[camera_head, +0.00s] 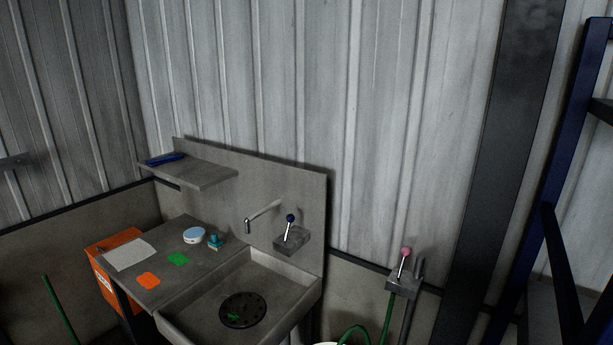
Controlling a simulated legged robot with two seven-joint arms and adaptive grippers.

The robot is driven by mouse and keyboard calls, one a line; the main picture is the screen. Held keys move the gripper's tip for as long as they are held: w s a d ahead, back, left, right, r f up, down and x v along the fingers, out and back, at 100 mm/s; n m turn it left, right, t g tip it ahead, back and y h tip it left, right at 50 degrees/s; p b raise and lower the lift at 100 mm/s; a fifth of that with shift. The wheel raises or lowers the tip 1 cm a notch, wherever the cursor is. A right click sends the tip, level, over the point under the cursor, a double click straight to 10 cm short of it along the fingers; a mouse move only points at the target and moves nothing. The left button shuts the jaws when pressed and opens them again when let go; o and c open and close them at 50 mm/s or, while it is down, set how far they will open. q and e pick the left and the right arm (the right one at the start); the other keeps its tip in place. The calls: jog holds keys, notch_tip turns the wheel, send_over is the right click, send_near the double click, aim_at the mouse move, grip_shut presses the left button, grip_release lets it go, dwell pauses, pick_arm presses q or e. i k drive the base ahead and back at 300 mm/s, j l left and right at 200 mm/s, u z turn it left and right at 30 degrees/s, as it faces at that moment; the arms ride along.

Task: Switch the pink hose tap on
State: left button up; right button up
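The pink hose tap (405,252) is a lever with a pink ball knob on a grey block (401,282). It stands at the lower right of the head view, in front of the corrugated wall. The lever points up and leans slightly right. A green hose (388,318) runs down below the block. Neither of my grippers shows in the view.
A shelf (205,175) hangs above the counter. A dark post (497,160) and blue rack (575,150) stand right of the tap.

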aim_at(405, 251)
jog(key=i+j, duration=0.1)
jog(key=j, duration=0.4)
jog(key=i+j+z, duration=0.1)
jog(key=j, duration=0.35)
jog(key=i+j, duration=0.15)
jog(key=j, duration=0.35)
jog(key=i+j, duration=0.1)
jog(key=j, duration=0.4)
jog(key=z, duration=0.05)
